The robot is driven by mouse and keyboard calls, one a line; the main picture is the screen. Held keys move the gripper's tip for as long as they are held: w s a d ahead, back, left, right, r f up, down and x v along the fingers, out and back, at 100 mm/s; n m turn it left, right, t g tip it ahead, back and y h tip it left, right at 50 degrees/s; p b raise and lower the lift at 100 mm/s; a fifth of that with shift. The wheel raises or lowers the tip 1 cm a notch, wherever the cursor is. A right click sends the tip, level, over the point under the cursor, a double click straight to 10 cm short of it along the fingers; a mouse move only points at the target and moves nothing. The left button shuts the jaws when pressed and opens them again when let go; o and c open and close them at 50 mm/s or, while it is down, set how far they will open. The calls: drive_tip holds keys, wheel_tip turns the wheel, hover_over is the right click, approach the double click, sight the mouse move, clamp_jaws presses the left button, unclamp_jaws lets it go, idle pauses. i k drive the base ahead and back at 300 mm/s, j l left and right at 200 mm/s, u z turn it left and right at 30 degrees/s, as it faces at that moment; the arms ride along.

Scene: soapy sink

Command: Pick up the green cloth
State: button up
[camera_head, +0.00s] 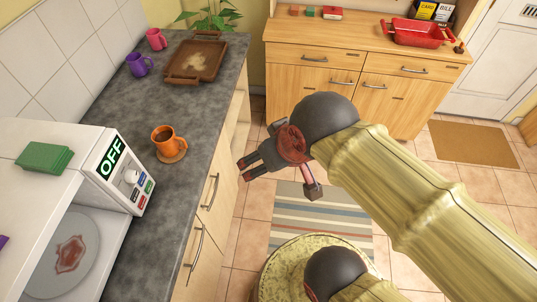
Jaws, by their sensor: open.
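The green cloth (45,157) looks like a folded, layered stack and lies flat on top of the white microwave at the left. My gripper (246,168) is in the middle of the view, its fingers pointing left, beside the counter's right edge. It is open with nothing between its fingers. It is well to the right of the cloth and apart from it, with the counter and the orange mug between them.
The microwave (122,205) reads OFF; a plate (85,235) shows inside. The grey counter (150,215) holds an orange mug (163,139) on a coaster, a brown tray (219,52), purple (138,65) and pink (156,40) mugs. A wooden cabinet (330,85) stands behind.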

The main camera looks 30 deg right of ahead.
sight(43, 158)
drive_tip(key=u, duration=1.3)
